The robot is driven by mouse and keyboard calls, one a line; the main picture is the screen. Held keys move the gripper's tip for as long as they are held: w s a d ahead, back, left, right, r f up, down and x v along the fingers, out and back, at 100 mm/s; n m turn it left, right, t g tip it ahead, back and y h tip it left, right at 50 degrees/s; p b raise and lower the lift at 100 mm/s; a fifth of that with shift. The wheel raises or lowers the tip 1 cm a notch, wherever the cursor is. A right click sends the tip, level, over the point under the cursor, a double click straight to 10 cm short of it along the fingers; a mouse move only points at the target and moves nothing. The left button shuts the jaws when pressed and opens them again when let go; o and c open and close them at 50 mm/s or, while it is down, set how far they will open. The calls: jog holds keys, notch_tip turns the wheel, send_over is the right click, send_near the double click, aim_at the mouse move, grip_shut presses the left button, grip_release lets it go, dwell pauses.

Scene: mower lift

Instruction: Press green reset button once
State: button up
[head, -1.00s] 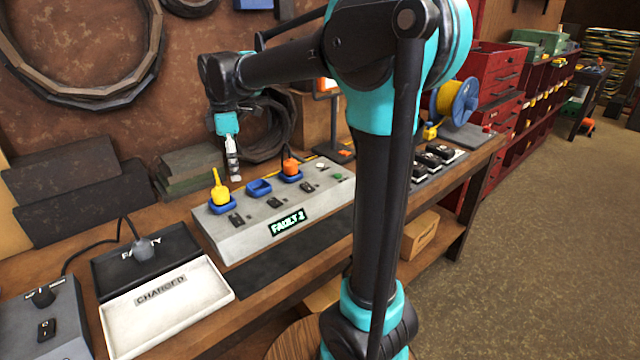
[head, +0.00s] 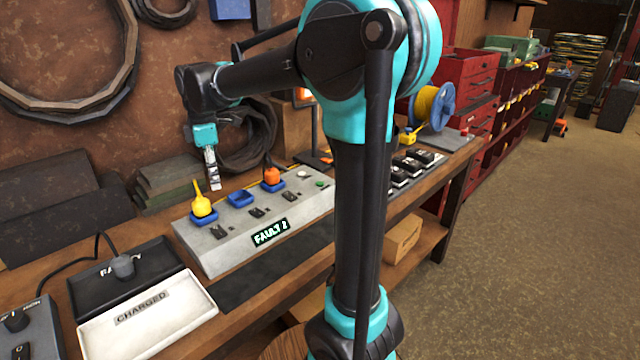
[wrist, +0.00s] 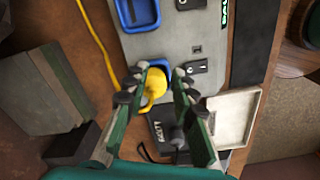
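The green reset button (head: 320,184) is a small round button at the right end of the grey sloped console (head: 222,250); it is outside the wrist view. The console's display (head: 271,233) reads "FAULT 2". My gripper (head: 212,184) points down above the console's left part, near the yellow plug (head: 203,207), well left of the green button. In the wrist view my gripper (wrist: 158,88) has its fingers apart, with the yellow plug (wrist: 152,86) showing beyond the gap. Nothing is seen held.
An empty blue socket (head: 240,199) and an orange plug (head: 272,177) stand between my gripper and the button. A white button (head: 303,173) sits beside the green one. A "CHARGED" tray (head: 190,315) and a black tray (head: 85,295) lie front left.

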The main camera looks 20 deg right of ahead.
grip_shut()
dwell(1.1)
